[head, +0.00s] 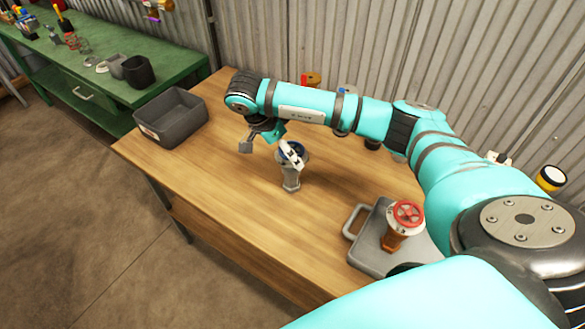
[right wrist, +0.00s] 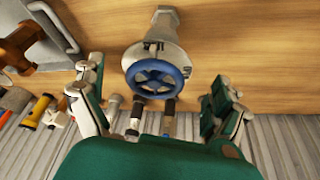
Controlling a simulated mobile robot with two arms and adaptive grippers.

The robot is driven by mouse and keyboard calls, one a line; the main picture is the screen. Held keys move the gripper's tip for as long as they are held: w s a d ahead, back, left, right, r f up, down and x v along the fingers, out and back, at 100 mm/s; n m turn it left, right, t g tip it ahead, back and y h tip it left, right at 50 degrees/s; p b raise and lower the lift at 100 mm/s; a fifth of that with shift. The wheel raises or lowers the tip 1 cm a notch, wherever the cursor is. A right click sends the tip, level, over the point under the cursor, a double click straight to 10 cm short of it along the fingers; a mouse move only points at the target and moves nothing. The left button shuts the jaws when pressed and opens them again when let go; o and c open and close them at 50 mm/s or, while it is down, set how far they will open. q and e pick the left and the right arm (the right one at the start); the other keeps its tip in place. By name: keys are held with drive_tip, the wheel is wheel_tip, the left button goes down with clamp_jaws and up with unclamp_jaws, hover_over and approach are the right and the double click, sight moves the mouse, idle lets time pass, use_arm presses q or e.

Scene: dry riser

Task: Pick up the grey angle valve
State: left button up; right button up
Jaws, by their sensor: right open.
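The grey angle valve (head: 291,179) with a blue handwheel stands upright on the wooden table, near its middle. In the right wrist view the valve (right wrist: 160,28) is at the top centre, its blue wheel facing the camera. My right gripper (head: 286,150) is at the valve's wheel end in the head view, partly covering the wheel. In the right wrist view the right gripper (right wrist: 157,77) is open, one finger to each side of the wheel, with gaps visible. Contact is not seen. My left gripper is not in view.
A brown valve with a red wheel (head: 407,214) stands on a grey tray with a handle (head: 365,245) at the right. A dark grey bin (head: 172,121) stands at the table's left. Small items line the corrugated wall. The front left of the table is clear.

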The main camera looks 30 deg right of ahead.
sight(293, 170)
drive_tip(key=shift+s+d+f, duration=0.1)
drive_tip(key=shift+s+f, duration=0.05)
drive_tip(key=shift+f, duration=0.05)
drive_tip(key=p+x, duration=0.2)
drive_tip(key=x, duration=0.2)
drive_tip(key=shift+d+f, duration=0.2)
drive_tip(key=shift+f, duration=0.2)
drive_tip(key=c, duration=1.7)
